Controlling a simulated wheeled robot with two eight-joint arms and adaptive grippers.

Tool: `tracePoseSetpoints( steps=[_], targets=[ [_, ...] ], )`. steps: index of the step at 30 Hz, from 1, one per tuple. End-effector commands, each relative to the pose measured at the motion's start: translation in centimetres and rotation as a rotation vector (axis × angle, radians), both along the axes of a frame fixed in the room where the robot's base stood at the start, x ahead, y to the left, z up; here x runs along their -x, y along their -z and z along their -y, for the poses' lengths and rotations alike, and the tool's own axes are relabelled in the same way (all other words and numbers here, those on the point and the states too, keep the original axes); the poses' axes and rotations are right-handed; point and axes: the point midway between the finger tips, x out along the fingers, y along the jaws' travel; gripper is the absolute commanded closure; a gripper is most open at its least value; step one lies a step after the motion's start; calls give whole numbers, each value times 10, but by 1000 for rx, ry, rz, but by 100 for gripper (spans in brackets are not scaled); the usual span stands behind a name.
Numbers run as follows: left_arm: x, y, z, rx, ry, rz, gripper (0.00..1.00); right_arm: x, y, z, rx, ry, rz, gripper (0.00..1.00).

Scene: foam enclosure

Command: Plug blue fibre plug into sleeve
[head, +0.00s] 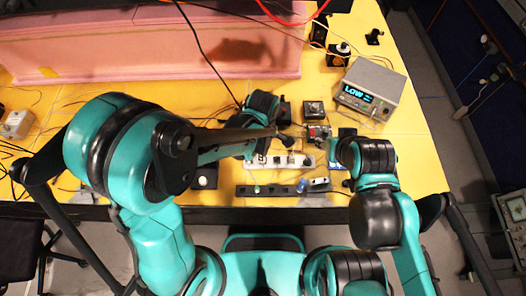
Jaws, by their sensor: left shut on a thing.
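My left arm reaches in from the left, and its dark gripper (279,131) points right over the bench, close to a small device with a red part (318,132). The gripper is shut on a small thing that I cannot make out. I cannot pick out the blue fibre plug or the sleeve for certain at this size. My right gripper (339,152) is just right of that device, mostly hidden by its own wrist. Whether it is open or shut does not show.
A grey instrument with a lit display (369,90) stands at the right. Black optical mounts (314,110) stand behind the work spot. A white strip (282,161) and a dark strip (285,189) lie in front. A pink foam wall (150,45) closes the back left. Loose cables cross the yellow bench (413,150).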

Motion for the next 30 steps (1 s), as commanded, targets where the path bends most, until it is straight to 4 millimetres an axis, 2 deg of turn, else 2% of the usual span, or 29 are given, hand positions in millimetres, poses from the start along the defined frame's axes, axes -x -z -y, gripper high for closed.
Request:
tracePoseSetpoints(
  steps=[14,15,17,26,30],
  targets=[
    [0,10,0,0,0,0,100,0,10,0,0,0,0,60],
    [0,10,0,0,0,0,76,0,9,0,0,0,0,60],
    [0,10,0,0,0,0,60,0,9,0,0,0,0,60],
    [0,9,0,0,0,0,60,0,9,0,0,0,0,60],
    [0,-1,0,0,0,0,60,0,9,0,0,0,0,60]
  ],
)
